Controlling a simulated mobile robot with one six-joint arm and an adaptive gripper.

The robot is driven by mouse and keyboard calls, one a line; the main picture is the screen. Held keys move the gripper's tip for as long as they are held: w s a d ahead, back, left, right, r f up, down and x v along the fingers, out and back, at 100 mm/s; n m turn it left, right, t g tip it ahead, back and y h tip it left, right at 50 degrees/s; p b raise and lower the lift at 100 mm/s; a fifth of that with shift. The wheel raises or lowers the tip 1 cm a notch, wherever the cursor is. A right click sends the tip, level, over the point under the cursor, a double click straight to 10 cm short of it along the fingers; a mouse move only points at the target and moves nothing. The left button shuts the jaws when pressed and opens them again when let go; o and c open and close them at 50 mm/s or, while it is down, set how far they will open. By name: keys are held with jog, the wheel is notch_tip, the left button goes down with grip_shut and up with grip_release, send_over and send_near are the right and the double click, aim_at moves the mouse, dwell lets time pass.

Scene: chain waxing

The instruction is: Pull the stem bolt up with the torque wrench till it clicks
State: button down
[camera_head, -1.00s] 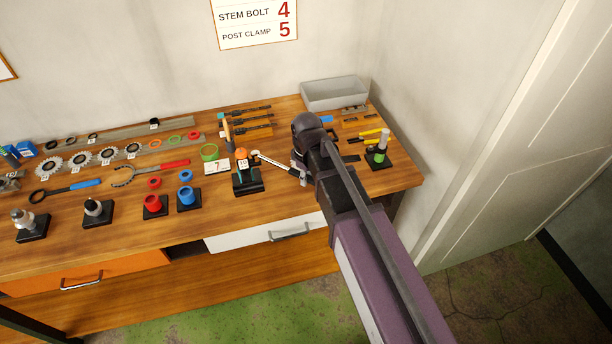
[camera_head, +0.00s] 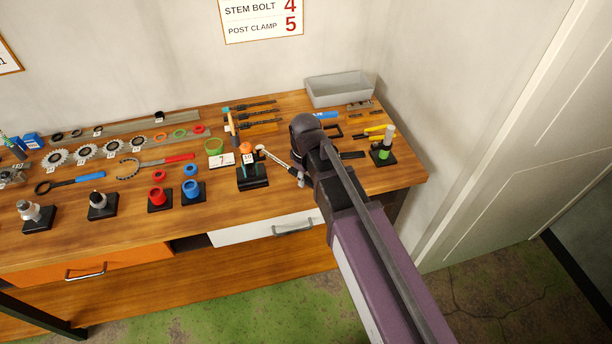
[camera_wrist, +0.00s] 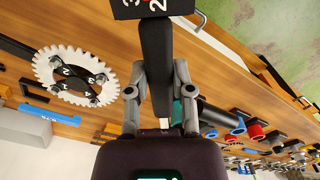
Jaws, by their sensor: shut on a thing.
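In the head view the torque wrench shows as a silver shaft (camera_head: 276,160) with a pale round end, running slantwise over the bench toward my wrist. In the wrist view my gripper (camera_wrist: 159,85) is shut on a black bar-shaped handle (camera_wrist: 156,50), which looks like the wrench's. A black block (camera_wrist: 140,8) with white digits is at its upper end. I cannot make out the stem bolt. A wall sign (camera_head: 262,17) reads STEM BOLT 4, POST CLAMP 5.
A white toothed chainring (camera_wrist: 45,68) lies beside the handle in the wrist view. A black stand (camera_head: 252,182) is left of the wrench. A grey bin (camera_head: 340,90) and a stand with a green-banded post (camera_head: 384,152) are to the right. Bare wood lies along the front edge.

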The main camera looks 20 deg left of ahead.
jog(key=shift+s, duration=0.2)
jog(key=shift+s+a+m, duration=0.35)
jog(key=shift+s+m, duration=0.05)
jog(key=shift+s, duration=0.2)
jog(key=shift+w+d+n, duration=0.25)
jog(key=shift+w+n, duration=0.05)
jog(key=shift+w, duration=0.3)
jog(key=shift+w, duration=0.1)
dwell(0.3)
jog(key=shift+r, duration=0.3)
